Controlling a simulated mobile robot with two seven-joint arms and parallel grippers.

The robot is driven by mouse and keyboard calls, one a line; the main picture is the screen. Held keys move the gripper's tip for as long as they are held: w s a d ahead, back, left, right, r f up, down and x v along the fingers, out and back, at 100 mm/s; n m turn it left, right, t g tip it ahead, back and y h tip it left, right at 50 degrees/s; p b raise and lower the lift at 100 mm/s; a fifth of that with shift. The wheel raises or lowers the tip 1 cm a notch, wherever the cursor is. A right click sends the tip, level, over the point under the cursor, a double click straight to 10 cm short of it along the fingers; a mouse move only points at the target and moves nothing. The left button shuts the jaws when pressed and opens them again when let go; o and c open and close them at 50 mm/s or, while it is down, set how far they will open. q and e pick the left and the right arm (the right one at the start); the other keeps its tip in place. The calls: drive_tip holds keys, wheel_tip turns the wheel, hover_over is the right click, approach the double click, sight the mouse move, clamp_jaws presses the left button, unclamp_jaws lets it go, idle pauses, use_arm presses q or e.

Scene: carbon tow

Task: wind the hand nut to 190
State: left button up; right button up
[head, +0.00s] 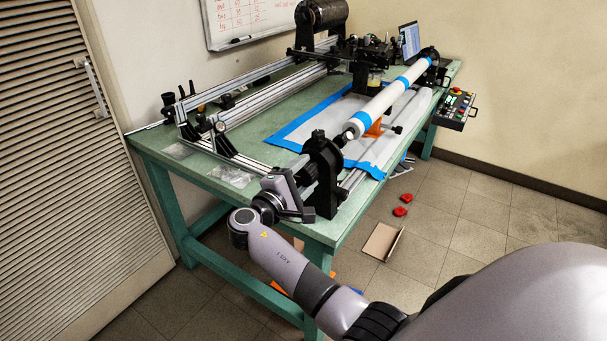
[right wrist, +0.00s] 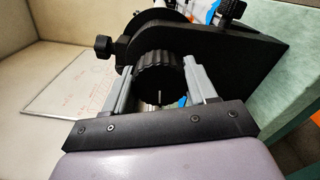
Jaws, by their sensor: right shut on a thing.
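The hand nut (right wrist: 157,72) is a black ribbed knob on the outer face of the black end stand (right wrist: 222,62). In the right wrist view it sits between the two grey fingers of my right gripper (right wrist: 160,82), which is shut on it. A short pale line shows on the nut's lower part; I cannot read a number there. In the head view my right gripper (head: 301,183) is at the near end of the winder, against the black stand (head: 325,172), and mostly hides the nut. My left gripper is not in view.
A white tube with blue tape (head: 385,98) runs from the stand to the far end of the green table (head: 165,148). Aluminium rails (head: 265,97) lie left of it. A control box (head: 456,108) hangs at the right. Red pieces and a clipboard (head: 382,241) lie on the floor.

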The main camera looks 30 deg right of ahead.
drive_tip(key=o, duration=1)
drive_tip(key=shift+w, duration=0.1)
drive_tip(key=shift+o, duration=0.2)
drive_tip(key=b+v, duration=0.1)
drive_tip(key=v, duration=0.6)
drive_tip(key=shift+a, duration=0.15)
